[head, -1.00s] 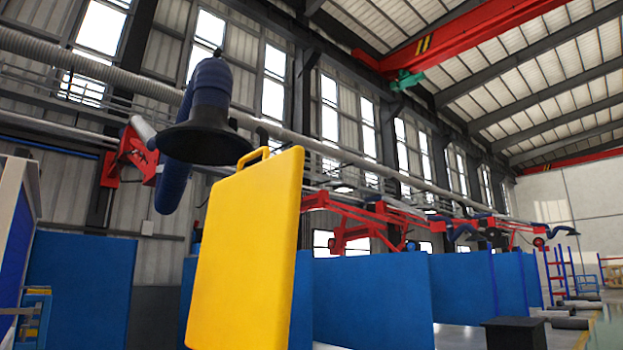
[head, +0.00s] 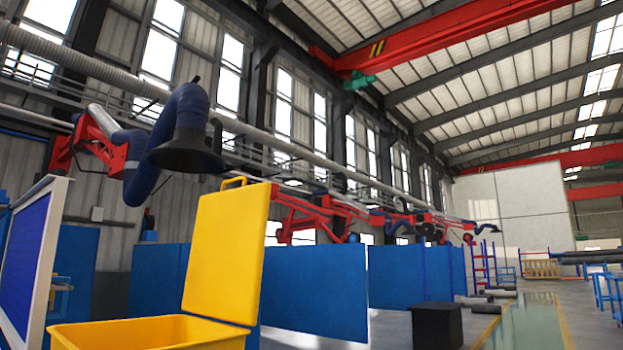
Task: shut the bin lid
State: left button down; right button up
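The yellow bin (head: 150,333) stands at the bottom left of the head view, with only its upper rim and part of its inside showing. Its yellow lid (head: 226,255) is open and stands nearly upright at the back of the bin, leaning a little backward. A yellow loop handle (head: 233,181) sits on the lid's top edge. The lower part of the bin is cut off by the frame. Neither of my grippers is in view.
Blue partition panels (head: 315,290) stand behind the bin. A blue panel with a white frame (head: 45,260) is close on the left. A black box (head: 437,325) stands on the floor to the right. A dark extraction hood (head: 186,155) hangs above and behind. The floor at right looks open.

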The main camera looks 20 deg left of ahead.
aim_at(223, 279)
jog(key=z, duration=0.5)
jog(key=i, duration=1.85)
jog(key=u, duration=0.4)
jog(key=i, duration=1.45)
jog(key=u, duration=1.15)
